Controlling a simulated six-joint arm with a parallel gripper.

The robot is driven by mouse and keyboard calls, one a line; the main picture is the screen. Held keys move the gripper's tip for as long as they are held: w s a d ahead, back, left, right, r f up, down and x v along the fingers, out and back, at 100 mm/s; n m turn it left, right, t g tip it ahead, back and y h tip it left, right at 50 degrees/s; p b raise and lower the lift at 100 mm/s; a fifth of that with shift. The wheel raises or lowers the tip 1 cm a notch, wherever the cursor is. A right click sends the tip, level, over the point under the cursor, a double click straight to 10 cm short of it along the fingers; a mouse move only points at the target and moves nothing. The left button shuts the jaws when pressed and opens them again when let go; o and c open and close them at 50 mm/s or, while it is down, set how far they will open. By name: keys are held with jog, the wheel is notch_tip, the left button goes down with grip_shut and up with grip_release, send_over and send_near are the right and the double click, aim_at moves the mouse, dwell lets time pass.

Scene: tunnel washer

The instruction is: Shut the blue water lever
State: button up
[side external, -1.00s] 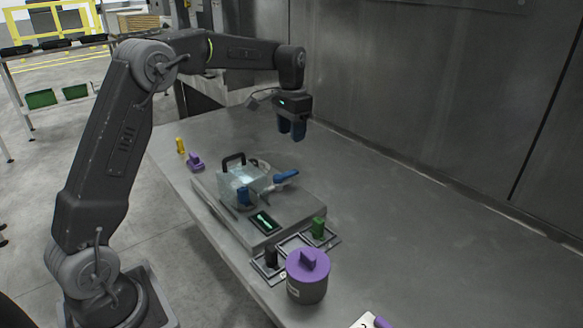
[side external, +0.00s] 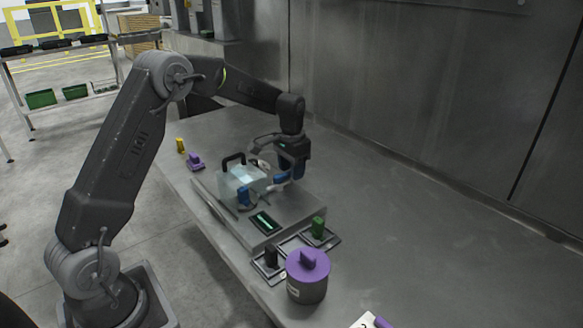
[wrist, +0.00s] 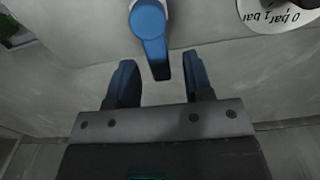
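The blue water lever (wrist: 153,40) shows in the wrist view, its rounded end at the top and its bar pointing down toward my gripper (wrist: 160,83). The bar's tip lies near the gap between my two blue fingers, which are apart with nothing clamped. In the side view the lever (side external: 280,178) is on the right side of a clear box with a black handle (side external: 238,178), on a raised grey plate. My gripper (side external: 292,172) is low beside the lever there and partly hides it. Contact between fingers and lever cannot be told.
A second blue part (side external: 243,196) is on the box's near side. A white gauge (wrist: 280,14) is at the wrist view's top right. A dark display (side external: 264,222), a green block (side external: 318,227) and a purple-lidded pot (side external: 307,277) stand nearer.

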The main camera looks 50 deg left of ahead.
grip_shut()
jog(key=shift+d+m, duration=0.15)
jog(key=shift+m, duration=0.15)
jog(key=m, duration=0.1)
jog(key=d+m, duration=0.1)
jog(key=m, duration=0.1)
jog(key=shift+s+d, duration=0.15)
jog(key=shift+d, duration=0.05)
jog(key=m, duration=0.1)
jog(key=d+m, duration=0.1)
jog(key=m, duration=0.1)
jog(key=s+m, duration=0.1)
jog(key=m, duration=0.1)
jog(key=shift+d, duration=0.25)
jog(key=m, duration=0.1)
jog(key=s+m, duration=0.1)
jog(key=m, duration=0.1)
jog(key=d+m, duration=0.1)
jog(key=shift+s, duration=0.25)
jog(key=shift+s+d+m, duration=0.1)
jog(key=shift+s+m, duration=0.35)
jog(key=shift+m, duration=0.8)
jog(key=shift+s+d+m, duration=0.1)
jog(key=shift+s+m, duration=0.3)
jog(key=shift+m, duration=0.85)
jog(key=shift+s, duration=0.1)
grip_release()
